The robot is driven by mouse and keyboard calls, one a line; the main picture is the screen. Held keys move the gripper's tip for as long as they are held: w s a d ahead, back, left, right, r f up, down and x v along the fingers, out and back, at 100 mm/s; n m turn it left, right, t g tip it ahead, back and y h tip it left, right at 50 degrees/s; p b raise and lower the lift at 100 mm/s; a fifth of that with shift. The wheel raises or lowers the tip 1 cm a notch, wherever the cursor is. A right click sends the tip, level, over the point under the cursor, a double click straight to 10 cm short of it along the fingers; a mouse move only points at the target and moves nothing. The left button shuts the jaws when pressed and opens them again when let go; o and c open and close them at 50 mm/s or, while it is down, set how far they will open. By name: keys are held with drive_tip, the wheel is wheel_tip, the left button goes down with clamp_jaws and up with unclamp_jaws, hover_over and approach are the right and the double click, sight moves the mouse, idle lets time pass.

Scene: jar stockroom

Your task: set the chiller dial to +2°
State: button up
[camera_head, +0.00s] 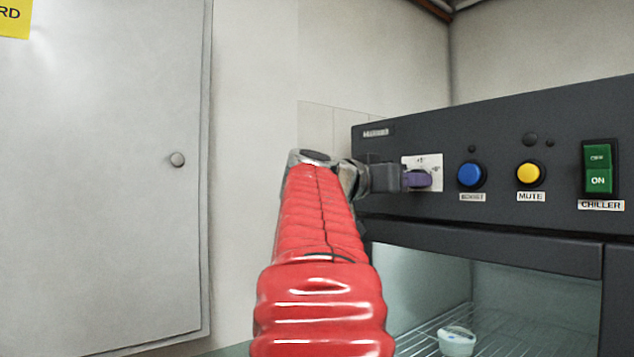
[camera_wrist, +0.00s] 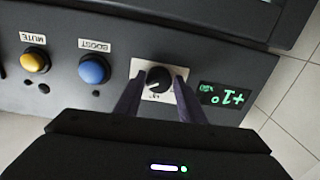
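The chiller dial is a round black knob (camera_wrist: 158,79) with a white pointer mark, on a white plate (camera_wrist: 146,68) in the wrist view. Beside it a small dark display (camera_wrist: 224,96) reads +1° in green, upside down in that view. My gripper (camera_wrist: 159,78) has its two purple fingers on either side of the knob, with a narrow strip of plate showing between knob and fingers; it looks open around it. In the head view my gripper (camera_head: 418,179) covers the knob and the display; part of the white plate (camera_head: 424,161) shows.
To the dial's right on the dark panel (camera_head: 480,207) are a blue BOOST button (camera_head: 470,175), a yellow MUTE button (camera_head: 529,173) and a green CHILLER switch (camera_head: 599,168) marked OFF and ON. Below, a white-lidded jar (camera_head: 457,341) stands on a wire shelf. A grey cabinet door (camera_head: 100,180) is at left.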

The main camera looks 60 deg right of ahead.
drive_tip(key=shift+a, duration=0.1)
drive_tip(key=c, duration=0.6)
drive_tip(key=shift+c, duration=0.2)
drive_tip(key=shift+n, duration=0.4)
drive_tip(key=n, duration=2.2)
drive_tip(key=shift+w+r+n+g+y, duration=0.1)
drive_tip(key=shift+w+n+g+y, duration=0.05)
drive_tip(key=shift+n+g+y, duration=0.2)
drive_tip(key=o, duration=0.7)
drive_tip(key=shift+d, duration=0.2)
drive_tip(key=o, duration=0.4)
drive_tip(key=shift+a+r, duration=0.1)
drive_tip(key=shift+c, duration=0.2)
